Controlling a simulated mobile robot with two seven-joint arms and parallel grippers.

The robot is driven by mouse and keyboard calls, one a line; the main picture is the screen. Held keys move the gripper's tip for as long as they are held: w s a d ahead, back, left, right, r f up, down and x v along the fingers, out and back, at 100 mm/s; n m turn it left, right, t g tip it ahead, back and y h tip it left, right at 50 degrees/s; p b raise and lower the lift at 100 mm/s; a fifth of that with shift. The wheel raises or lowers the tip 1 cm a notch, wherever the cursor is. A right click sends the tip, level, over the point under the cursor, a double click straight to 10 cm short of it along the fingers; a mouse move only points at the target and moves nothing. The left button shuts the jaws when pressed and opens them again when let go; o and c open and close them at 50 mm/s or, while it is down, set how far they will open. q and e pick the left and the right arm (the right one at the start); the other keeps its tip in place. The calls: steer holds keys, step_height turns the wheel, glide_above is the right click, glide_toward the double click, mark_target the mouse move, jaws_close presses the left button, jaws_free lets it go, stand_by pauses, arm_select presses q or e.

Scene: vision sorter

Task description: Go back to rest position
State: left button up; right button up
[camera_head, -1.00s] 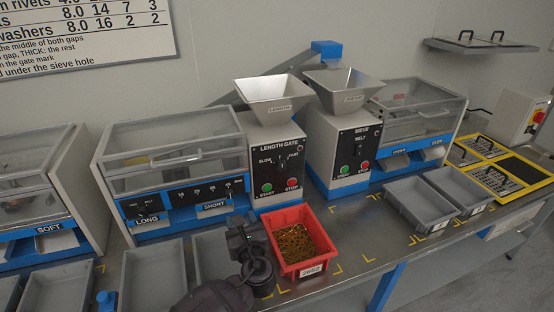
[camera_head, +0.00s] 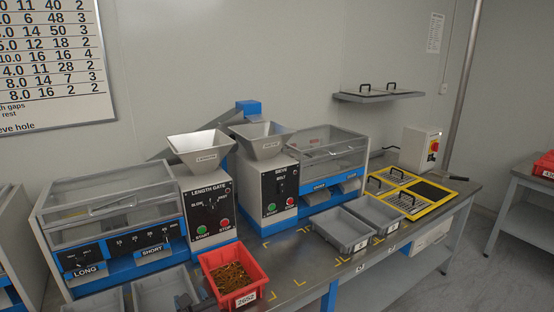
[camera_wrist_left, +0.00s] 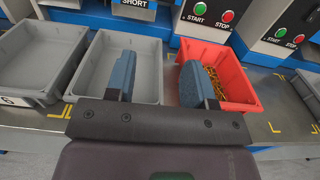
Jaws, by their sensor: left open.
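My left gripper (camera_wrist_left: 160,82) is open in the left wrist view, its two blue-grey fingers apart with nothing between them. One finger is in front of a grey bin, the other in front of the red bin (camera_wrist_left: 236,75), which holds small brass-coloured parts. In the head view the left gripper (camera_head: 190,302) shows only partly at the bottom edge, just left of the red bin (camera_head: 262,292). Whether the fingers touch either bin cannot be told. My right gripper is not in view.
The length gate machine (camera_head: 207,205) and the sieve machine (camera_head: 279,190) stand behind the bins. Grey bins (camera_head: 341,231) sit at the right, with a yellow-framed tray (camera_head: 408,212) beyond. A second table with a red bin (camera_head: 545,166) stands far right.

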arm_select(q)
steer(key=w+d+n+h, duration=0.2)
steer(key=d+n+h, duration=0.2)
steer(key=n+h, duration=0.45)
steer(key=s+f+n+g+h, duration=0.1)
steer(key=s+f+n+h, duration=0.1)
steer(key=s+f+n, duration=0.5)
steer(key=s+a+f+n+g, duration=0.1)
steer(key=s+a+f+n, duration=0.1)
steer(key=s, duration=0.5)
steer(key=s+a+f+n+g+y, duration=0.1)
steer(key=s+a+f+n, duration=0.1)
steer(key=s+a+n, duration=0.3)
steer(key=s+a+f+n+g, duration=0.1)
steer(key=s+a+f+n, duration=0.2)
steer(key=s+n, duration=0.3)
steer(key=s+a, duration=0.1)
steer(key=s, duration=0.4)
steer(key=shift+a, duration=0.15)
